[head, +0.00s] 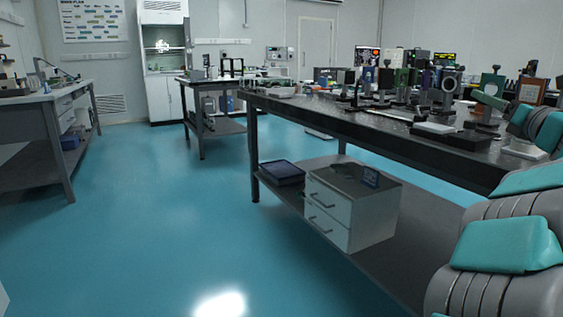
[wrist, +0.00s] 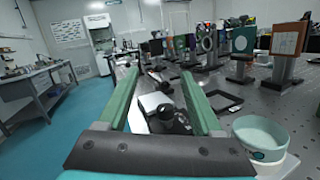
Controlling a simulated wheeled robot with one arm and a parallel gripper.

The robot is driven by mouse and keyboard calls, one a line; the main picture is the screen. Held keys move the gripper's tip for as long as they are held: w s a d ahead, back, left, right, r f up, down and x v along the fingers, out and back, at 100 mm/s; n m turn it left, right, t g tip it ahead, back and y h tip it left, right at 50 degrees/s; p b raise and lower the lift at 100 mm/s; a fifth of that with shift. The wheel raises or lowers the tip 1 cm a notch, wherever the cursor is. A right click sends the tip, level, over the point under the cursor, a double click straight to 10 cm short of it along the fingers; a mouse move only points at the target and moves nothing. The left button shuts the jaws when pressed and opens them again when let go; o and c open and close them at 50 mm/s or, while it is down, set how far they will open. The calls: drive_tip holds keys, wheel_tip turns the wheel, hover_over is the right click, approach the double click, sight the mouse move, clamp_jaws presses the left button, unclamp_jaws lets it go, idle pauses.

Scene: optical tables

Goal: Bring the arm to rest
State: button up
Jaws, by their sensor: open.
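My gripper (wrist: 155,85) shows in the wrist view with its two green fingers spread apart. It is open, and nothing is held between the fingers. It is above the dark optical table (wrist: 262,105), with a black part and a white block on the table showing beyond and between the fingers. In the head view my arm's grey and teal links are at the right edge, beside the same optical table (head: 340,117). The gripper itself is not in the head view.
A pale green bowl (wrist: 260,137) stands close to the right of my gripper. Several optical mounts (head: 445,85) crowd the table. A white drawer unit (head: 330,213) sits on its lower shelf. A side bench (head: 40,97) is at left. The teal floor (head: 150,210) between is clear.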

drive_tip(key=a+r+m+h, duration=0.3)
drive_tip(key=r+m+h, duration=0.55)
drive_tip(key=m, duration=0.75)
drive_tip(key=s+a+f+m+g+y+p, duration=0.1)
drive_tip(key=s+a+f+m+g+y, duration=0.3)
drive_tip(key=a+f+m, duration=0.8)
drive_tip(key=a+f+m+g+y, duration=0.1)
drive_tip(key=a+f+m+g, duration=0.45)
drive_tip(key=a+f, duration=0.75)
drive_tip(key=s+a+f+g+y+p, duration=0.1)
drive_tip(key=s+a+f+g, duration=0.2)
drive_tip(key=s+f, duration=0.5)
drive_tip(key=s+a+f+g+y+p, duration=0.1)
drive_tip(key=s+a+f+g+y, duration=0.2)
drive_tip(key=s+f, duration=0.6)
drive_tip(key=s+a+f+g, duration=0.1)
drive_tip(key=s+f+g, duration=0.1)
drive_tip(key=s, duration=0.6)
drive_tip(key=s+a+f+g+p, duration=0.1)
drive_tip(key=s+a+f+g, duration=0.1)
drive_tip(key=s, duration=0.7)
drive_tip(key=shift+a+f+g, duration=0.3)
drive_tip(key=shift+f+g, duration=0.25)
drive_tip(key=shift+g, duration=0.6)
